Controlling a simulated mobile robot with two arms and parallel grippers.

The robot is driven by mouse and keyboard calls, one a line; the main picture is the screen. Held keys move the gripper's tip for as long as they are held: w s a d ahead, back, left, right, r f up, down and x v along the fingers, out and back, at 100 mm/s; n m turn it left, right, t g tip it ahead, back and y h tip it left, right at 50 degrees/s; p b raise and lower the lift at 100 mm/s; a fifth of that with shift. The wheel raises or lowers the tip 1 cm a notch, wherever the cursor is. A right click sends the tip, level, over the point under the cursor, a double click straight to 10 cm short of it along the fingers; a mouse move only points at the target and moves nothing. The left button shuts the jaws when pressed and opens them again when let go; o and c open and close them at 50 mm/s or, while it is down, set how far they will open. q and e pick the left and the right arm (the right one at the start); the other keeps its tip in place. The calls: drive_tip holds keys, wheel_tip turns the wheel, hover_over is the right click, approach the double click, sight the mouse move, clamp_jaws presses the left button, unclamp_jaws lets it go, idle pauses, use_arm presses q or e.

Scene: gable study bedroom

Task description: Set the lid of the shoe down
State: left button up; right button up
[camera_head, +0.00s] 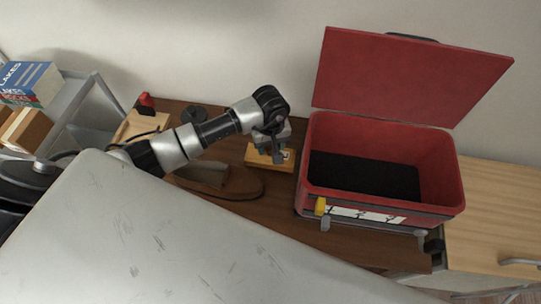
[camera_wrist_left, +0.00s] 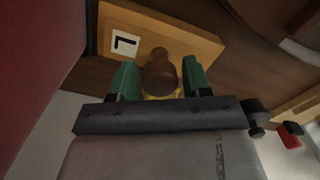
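A light wooden block (camera_head: 270,157) with a white label and a round brown knob seems to be the lid. In the left wrist view the block (camera_wrist_left: 190,38) shows its label with a black L-shaped mark, and its knob (camera_wrist_left: 158,76) sits between my green fingertips. My left gripper (camera_head: 272,142) is closed around the knob from above. I cannot tell if the block touches the table. The brown shoe-shaped wooden body (camera_head: 238,186), with a hollow in its top, lies on the table just left of the block. My right gripper is out of view.
A big red box (camera_head: 308,185) with its lid (camera_head: 400,75) raised stands close on the right. A wooden board (camera_head: 135,125) with a red piece (camera_head: 146,101) and a dark round object (camera_head: 194,113) lie at the back left. A pale grey surface (camera_head: 150,240) covers the foreground.

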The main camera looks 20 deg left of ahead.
use_arm(q)
clamp_jaws()
drive_tip(key=shift+r, duration=0.1)
